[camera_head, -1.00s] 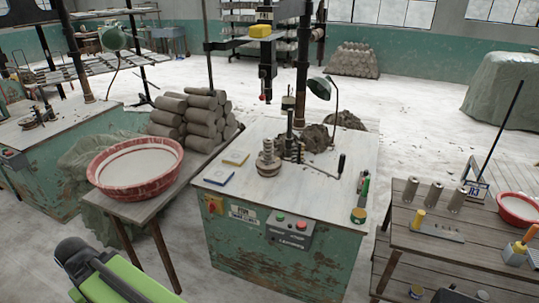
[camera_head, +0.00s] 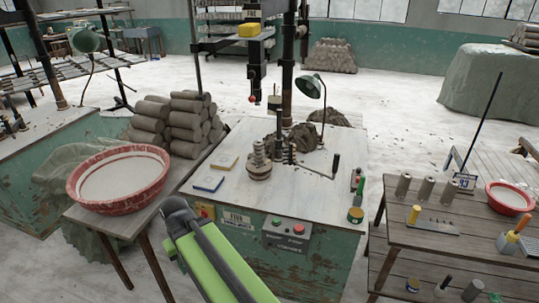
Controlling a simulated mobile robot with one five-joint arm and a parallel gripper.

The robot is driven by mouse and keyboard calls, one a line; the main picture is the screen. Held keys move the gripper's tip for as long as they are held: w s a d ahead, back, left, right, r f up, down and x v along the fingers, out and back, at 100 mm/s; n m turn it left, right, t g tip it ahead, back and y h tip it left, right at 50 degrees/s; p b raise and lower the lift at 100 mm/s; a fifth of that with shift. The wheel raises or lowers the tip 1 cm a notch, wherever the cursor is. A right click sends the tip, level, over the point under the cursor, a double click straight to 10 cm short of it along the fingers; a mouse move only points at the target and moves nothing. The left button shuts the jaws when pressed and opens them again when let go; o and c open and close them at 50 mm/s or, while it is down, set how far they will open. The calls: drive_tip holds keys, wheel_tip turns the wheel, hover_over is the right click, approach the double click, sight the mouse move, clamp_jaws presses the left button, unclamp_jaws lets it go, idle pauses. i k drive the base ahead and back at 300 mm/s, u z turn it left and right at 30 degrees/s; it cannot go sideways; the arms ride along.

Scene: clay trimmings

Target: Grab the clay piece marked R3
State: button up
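A small blue-framed sign that seems to read R3 (camera_head: 464,181) stands at the back of the wooden table on the right. Three grey clay cylinders stand upright beside it: a left one (camera_head: 403,185), a middle one (camera_head: 425,189) and a right one (camera_head: 447,193). I cannot read a mark on any of them. My green arm reaches up from the bottom edge in front of the green press bench, its dark upper end between the red basin and the bench. My gripper fingers do not show.
The press bench (camera_head: 310,190) bears dark clay lumps (camera_head: 305,136) and a desk lamp (camera_head: 312,88). A red basin (camera_head: 122,180) and stacked clay logs (camera_head: 180,118) lie left. Another red basin (camera_head: 511,196) and a yellow-handled tool (camera_head: 414,214) share the right table. Floor shows between bench and table.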

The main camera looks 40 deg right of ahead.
sight(258, 146)
drive_tip(key=i, duration=2)
drive_tip(key=z, duration=0.05)
